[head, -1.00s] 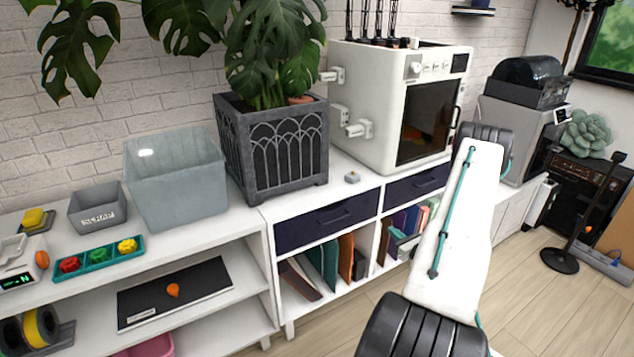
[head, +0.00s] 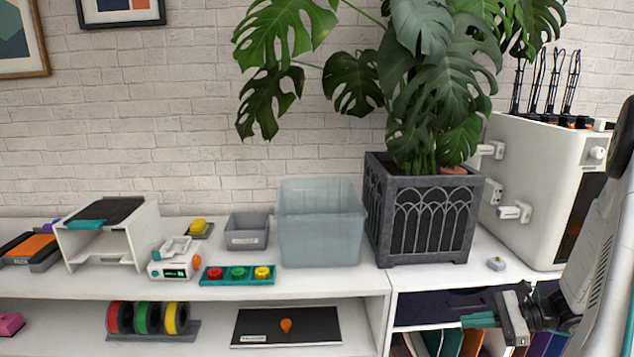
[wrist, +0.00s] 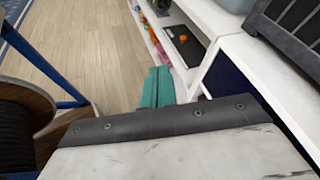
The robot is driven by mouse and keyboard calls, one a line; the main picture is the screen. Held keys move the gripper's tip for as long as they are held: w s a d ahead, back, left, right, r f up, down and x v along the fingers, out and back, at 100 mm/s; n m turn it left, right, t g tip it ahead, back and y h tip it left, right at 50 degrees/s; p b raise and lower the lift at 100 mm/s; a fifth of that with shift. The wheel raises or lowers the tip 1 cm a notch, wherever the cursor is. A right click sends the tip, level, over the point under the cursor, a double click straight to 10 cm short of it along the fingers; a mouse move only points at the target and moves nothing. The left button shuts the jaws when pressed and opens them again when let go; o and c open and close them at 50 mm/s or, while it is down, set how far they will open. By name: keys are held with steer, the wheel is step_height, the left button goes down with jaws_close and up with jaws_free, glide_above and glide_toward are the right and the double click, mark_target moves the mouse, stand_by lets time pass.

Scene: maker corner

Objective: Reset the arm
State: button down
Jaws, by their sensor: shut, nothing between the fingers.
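My gripper (head: 478,320) shows at the lower right of the head view, in front of the shelf unit, with its teal fingers pointing left. The fingers are together and hold nothing. In the wrist view the teal fingers (wrist: 157,88) also lie side by side, above the floor and close to the white shelf unit. My white arm (head: 605,240) runs down the right edge of the head view.
On the white counter (head: 330,283) stand a grey bin (head: 246,232), a translucent tub (head: 320,235), a teal tray (head: 238,281) and a plant in a dark planter (head: 420,215). A white printer (head: 540,190) stands at right. In the wrist view, open wooden floor (wrist: 85,45) lies left.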

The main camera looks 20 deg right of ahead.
steer(key=s+a+r+n+g+h, duration=0.3)
steer(key=s+a+r+n+h, duration=0.2)
steer(key=s+a+r+n, duration=0.3)
steer(key=s+a+r+n+g+h, duration=0.3)
steer(key=s+a+r+n+h, duration=0.3)
steer(key=a+r+n, duration=0.7)
steer(key=s+a+r, duration=0.2)
steer(key=a+r, duration=0.1)
steer(key=a, duration=0.1)
steer(key=shift+s+n+h, duration=0.15)
steer(key=shift+n+h, duration=0.15)
steer(key=shift+n, duration=0.1)
